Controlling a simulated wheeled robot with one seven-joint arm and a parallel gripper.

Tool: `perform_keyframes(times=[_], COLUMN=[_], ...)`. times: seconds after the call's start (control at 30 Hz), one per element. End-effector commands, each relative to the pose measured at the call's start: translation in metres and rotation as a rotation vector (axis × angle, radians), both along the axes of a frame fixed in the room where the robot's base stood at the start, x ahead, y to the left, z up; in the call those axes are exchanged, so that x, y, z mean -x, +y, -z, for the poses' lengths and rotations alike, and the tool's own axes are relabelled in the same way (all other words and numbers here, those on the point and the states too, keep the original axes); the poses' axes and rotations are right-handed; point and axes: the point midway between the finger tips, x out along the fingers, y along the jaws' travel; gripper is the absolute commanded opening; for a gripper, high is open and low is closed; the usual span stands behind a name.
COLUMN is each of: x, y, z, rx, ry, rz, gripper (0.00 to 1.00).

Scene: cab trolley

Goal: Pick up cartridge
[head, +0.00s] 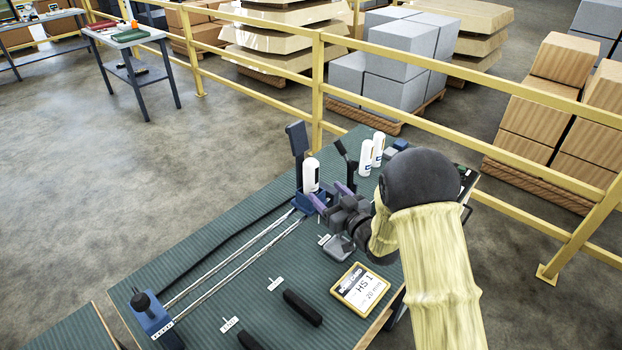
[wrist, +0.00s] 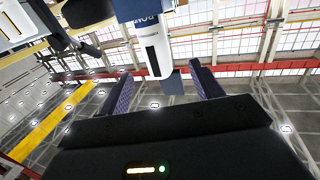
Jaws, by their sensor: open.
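A white cartridge (head: 310,175) with a dark label stands upright at a blue holder (head: 303,205) at the far end of two metal rails. My gripper (head: 331,196) is open beside it, on its right in the head view, with its purple-padded fingers pointing toward it. In the wrist view the white cartridge (wrist: 154,48) shows ahead, in the gap between the open fingers (wrist: 163,82); nothing is gripped. Two more white cartridges (head: 366,157) (head: 378,149) stand behind my gripper near the table's far edge. My arm hides part of the table's right side.
A dark blue upright plate (head: 298,140) and a black lever (head: 346,162) rise near the holder. The rails (head: 235,258) run to a blue end block (head: 152,316). A grey tray (head: 339,247), a yellow-framed sign (head: 361,289) and black bars (head: 302,307) lie nearer. A yellow railing (head: 450,88) runs behind.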

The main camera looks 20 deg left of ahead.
Motion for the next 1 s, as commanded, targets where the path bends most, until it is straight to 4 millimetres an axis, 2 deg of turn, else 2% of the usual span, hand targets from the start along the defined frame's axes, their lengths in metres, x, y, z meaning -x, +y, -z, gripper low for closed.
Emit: perform_keyframes(times=[0.1, 0.2, 0.67, 0.87, 1.0], x=[-0.011, -0.017, -0.022, -0.04, -0.05], y=[0.015, 0.021, 0.027, 0.043, 0.056], z=[-0.002, -0.001, -0.004, -0.014, -0.012], rx=[0.001, 0.001, 0.0, 0.0, 0.001], ry=[-0.001, 0.0, 0.0, -0.001, -0.001], rz=[-0.002, 0.0, -0.001, -0.002, -0.001], gripper=[0.65, 0.65, 0.65, 0.65, 0.65])
